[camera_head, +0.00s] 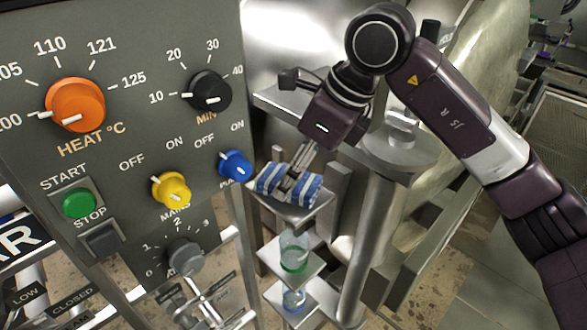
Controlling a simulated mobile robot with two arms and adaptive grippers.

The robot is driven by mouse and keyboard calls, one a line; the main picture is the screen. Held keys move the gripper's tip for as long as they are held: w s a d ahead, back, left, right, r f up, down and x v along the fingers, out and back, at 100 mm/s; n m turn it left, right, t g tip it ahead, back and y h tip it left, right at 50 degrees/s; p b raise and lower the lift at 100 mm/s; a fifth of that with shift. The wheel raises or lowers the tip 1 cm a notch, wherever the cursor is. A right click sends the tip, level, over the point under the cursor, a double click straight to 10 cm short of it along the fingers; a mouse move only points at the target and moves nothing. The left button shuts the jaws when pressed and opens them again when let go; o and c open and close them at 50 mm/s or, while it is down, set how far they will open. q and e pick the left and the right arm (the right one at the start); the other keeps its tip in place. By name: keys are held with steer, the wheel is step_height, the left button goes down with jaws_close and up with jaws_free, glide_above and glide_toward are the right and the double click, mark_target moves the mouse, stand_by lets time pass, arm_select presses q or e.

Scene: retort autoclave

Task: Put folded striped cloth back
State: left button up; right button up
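The folded cloth with blue and white stripes (270,181) is at a small metal shelf (291,212) to the right of the control panel. My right gripper (290,188) reaches down from above, with its fingers at the middle of the cloth. Cloth shows on both sides of the fingers. The fingers hide the cloth's middle, and I cannot tell whether they are closed on it or whether it rests fully on the shelf. My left gripper is not in view.
The grey control panel (120,135) with knobs stands close on the left; its blue knob (235,164) is near the cloth. Lower shelves hold a green-ringed glass (293,254) and a blue-ringed one (294,299). A metal post (369,245) stands just right.

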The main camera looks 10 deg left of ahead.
steer(key=shift+f, duration=0.2)
steer(key=o, duration=1)
steer(key=shift+r, duration=0.1)
steer(key=shift+r, duration=0.15)
steer(key=shift+d+r, duration=0.2)
steer(key=shift+r, duration=0.15)
steer(key=b+v, duration=0.2)
steer(key=v, duration=0.9)
steer(key=shift+r+b, duration=0.1)
steer(key=shift+b, duration=0.2)
